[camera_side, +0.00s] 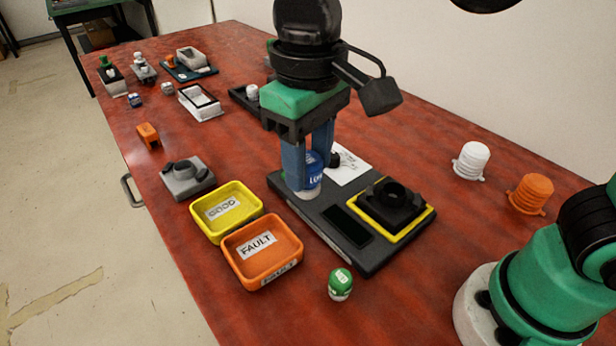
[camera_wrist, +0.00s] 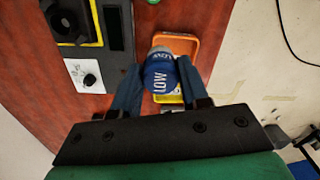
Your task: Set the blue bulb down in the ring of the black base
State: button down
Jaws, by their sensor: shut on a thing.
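My gripper (camera_side: 308,165) is shut on the blue bulb (camera_side: 313,172), with its fingers on either side. In the wrist view the bulb (camera_wrist: 160,78) shows its blue cap with the word LOW between my fingertips (camera_wrist: 158,88). The bulb is over the left end of the dark station in the side view; whether it touches it I cannot tell. The black base (camera_side: 392,204) with its round ring sits on the yellow-edged pad at the right part of the station. The ring shows empty. In the wrist view the base (camera_wrist: 68,22) is at the upper left.
A yellow tray (camera_side: 247,220) and an orange FAULT tray (camera_side: 288,262) stand left of the station. A green-capped bulb (camera_side: 340,284) stands near its front. A grey base (camera_side: 187,186) lies behind the yellow tray. White (camera_side: 471,160) and orange (camera_side: 531,194) ribbed parts stand at right.

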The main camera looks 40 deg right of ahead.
jog(key=w+d+f, duration=0.2)
jog(key=d+f, duration=0.1)
jog(key=d, duration=0.5)
send_near(392, 199)
jog(key=d+f, duration=0.1)
jog(key=shift+w+d+f, duration=0.3)
jog(key=shift+d, duration=0.05)
jog(key=shift+f, duration=1.15)
jog(key=shift+f, duration=0.5)
jog(key=shift+f, duration=0.4)
jog(key=shift+f, duration=0.35)
